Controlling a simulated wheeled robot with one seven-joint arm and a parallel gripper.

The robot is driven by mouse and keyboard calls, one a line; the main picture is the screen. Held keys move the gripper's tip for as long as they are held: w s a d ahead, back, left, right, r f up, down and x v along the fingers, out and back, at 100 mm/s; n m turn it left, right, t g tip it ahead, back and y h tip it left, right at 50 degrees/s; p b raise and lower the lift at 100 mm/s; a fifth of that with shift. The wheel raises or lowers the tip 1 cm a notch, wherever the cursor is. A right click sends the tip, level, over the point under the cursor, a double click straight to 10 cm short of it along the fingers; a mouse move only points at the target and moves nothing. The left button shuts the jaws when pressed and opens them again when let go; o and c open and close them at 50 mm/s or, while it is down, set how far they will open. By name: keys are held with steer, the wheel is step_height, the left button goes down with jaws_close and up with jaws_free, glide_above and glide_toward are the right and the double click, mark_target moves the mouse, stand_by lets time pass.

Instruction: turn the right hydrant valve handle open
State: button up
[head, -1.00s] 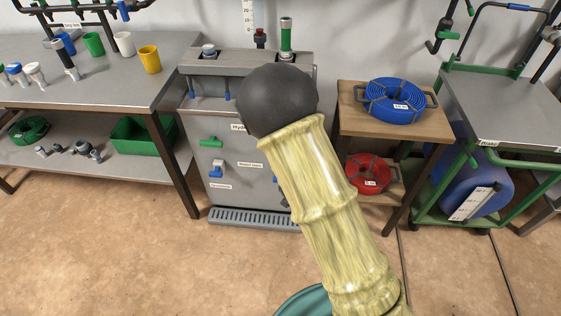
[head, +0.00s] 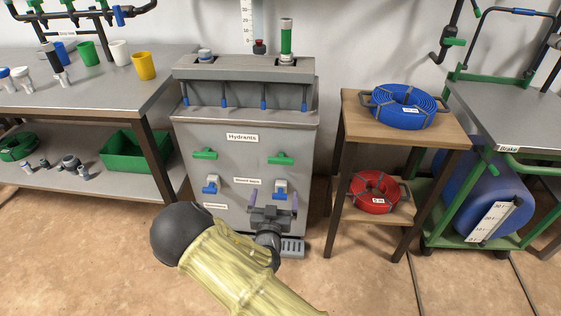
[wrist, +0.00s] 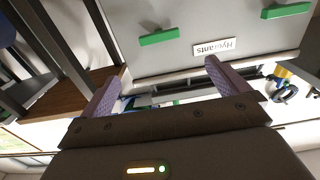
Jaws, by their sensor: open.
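The right hydrant valve handle (head: 281,159) is a green bar lying horizontal on the grey cabinet front, right of and below the "Hydrants" label. A matching left green handle (head: 205,154) is also horizontal. In the wrist view, which is turned over, the right handle (wrist: 158,39) shows on the left and the other handle (wrist: 286,11) at the upper right. My gripper (head: 274,203) is open and empty, its two purple fingers apart. In the head view it appears below the right handle, partly in front of the lower blue valve (head: 280,187). Nothing touches the right handle.
A second blue valve (head: 211,186) sits lower left on the cabinet (head: 243,165). A wooden stand (head: 393,133) with blue and red hose coils is close on the right. A workbench (head: 125,85) with cups stands left. Floor in front is open.

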mark_target(280, 161)
steer(key=w+b, duration=0.1)
steer(key=w, duration=0.4)
steer(key=w+b, duration=0.1)
steer(key=w, duration=0.5)
steer(key=w+b, duration=0.2)
steer(key=w, duration=0.3)
steer(key=shift+w+d+f, duration=0.1)
steer(key=shift+w+d, duration=0.15)
steer(key=shift+d, duration=0.05)
steer(key=shift+w, duration=0.45)
steer(key=shift+c, duration=0.4)
steer(key=c, duration=0.8)
